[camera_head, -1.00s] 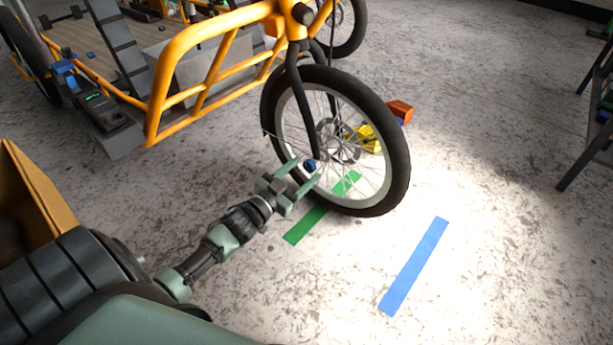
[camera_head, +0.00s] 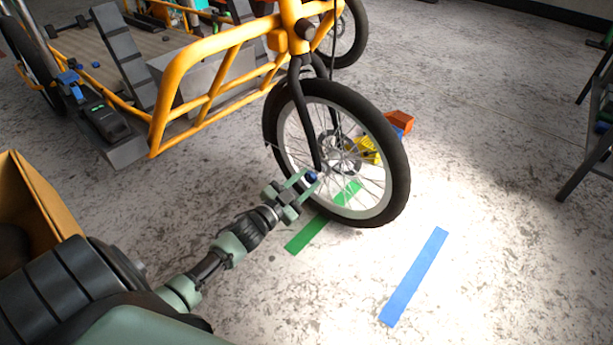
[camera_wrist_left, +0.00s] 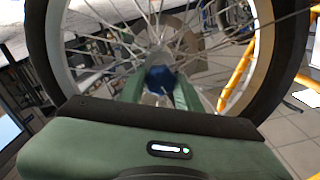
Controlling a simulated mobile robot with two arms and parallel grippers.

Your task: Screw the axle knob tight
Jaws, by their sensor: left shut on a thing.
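The blue axle knob (camera_head: 312,177) sits at the lower end of the black fork, at the front wheel (camera_head: 392,150) of the yellow cargo bike (camera_head: 165,95). My left gripper (camera_head: 308,178) reaches it from the lower left, with one green finger on each side, and is shut on it. In the left wrist view the knob (camera_wrist_left: 160,79) lies between the two fingertips, in front of the spokes and hub. Its threads and seat are hidden. My right gripper is in neither view.
A green tape strip (camera_head: 306,235) and a blue tape strip (camera_head: 415,277) lie on the floor. Yellow, blue and orange items (camera_head: 399,121) lie behind the wheel. A cardboard box (camera_head: 40,205) stands at the left. The floor at right is mostly free.

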